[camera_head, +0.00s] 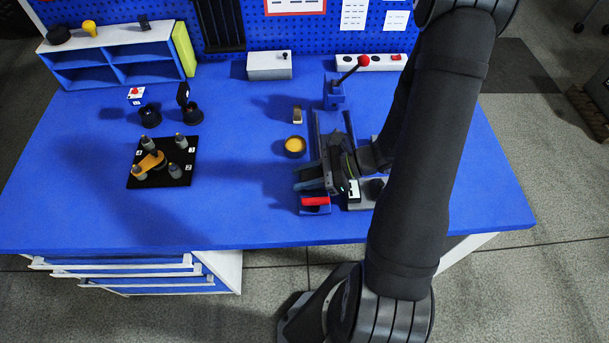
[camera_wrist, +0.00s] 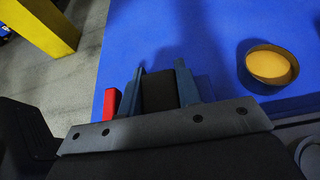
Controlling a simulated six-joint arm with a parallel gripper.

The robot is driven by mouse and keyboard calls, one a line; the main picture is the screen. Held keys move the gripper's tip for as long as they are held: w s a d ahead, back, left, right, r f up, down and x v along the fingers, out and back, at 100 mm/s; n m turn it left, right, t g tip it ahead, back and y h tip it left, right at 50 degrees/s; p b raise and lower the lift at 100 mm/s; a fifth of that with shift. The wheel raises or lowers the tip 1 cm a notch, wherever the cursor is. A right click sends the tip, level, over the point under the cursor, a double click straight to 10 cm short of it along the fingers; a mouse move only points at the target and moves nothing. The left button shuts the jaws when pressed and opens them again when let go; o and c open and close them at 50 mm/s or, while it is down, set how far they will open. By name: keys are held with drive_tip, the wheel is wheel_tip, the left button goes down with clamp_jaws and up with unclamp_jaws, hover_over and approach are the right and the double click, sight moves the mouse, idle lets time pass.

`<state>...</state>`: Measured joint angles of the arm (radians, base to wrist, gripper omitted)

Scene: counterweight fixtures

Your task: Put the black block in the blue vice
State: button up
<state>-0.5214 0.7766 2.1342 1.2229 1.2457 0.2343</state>
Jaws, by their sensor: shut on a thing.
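My gripper (camera_head: 309,178) is at the right-centre of the bench, with its fingers pointing left in the head view. In the wrist view my gripper (camera_wrist: 163,90) is shut on the black block (camera_wrist: 160,92), held between two blue-grey fingers. The block is mostly hidden by the gripper in the head view. A blue fixture with a red top piece (camera_head: 315,201) is just in front of the fingers; the red piece (camera_wrist: 110,104) is beside the left finger in the wrist view. A blue block with a red-ball lever (camera_head: 334,92) stands behind. I cannot tell which is the blue vice.
A round dark dish with a yellow top (camera_head: 295,147) stands behind the fingers. A black board with several pegs (camera_head: 158,180) lies to the left, with open blue bench (camera_head: 235,190) between. A grey box (camera_head: 269,66) and a white-topped shelf (camera_head: 110,42) stand at the back.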

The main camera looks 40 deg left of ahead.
drive_tip(key=shift+d+f, duration=0.1)
drive_tip(key=shift+f, duration=0.55)
drive_tip(key=o, duration=1)
drive_tip(key=shift+s, duration=0.1)
drive_tip(key=shift+o, duration=0.3)
drive_tip(key=shift+r, duration=0.45)
drive_tip(key=shift+o, duration=0.2)
drive_tip(key=v, duration=1.2)
drive_tip(key=shift+r, duration=0.15)
drive_tip(key=x, duration=1)
drive_tip(key=shift+s+a, duration=0.2)
drive_tip(key=shift+a, duration=0.15)
drive_tip(key=shift+s+a+f, duration=0.35)
drive_tip(key=shift+a+f, duration=0.05)
drive_tip(key=shift+f, duration=0.15)
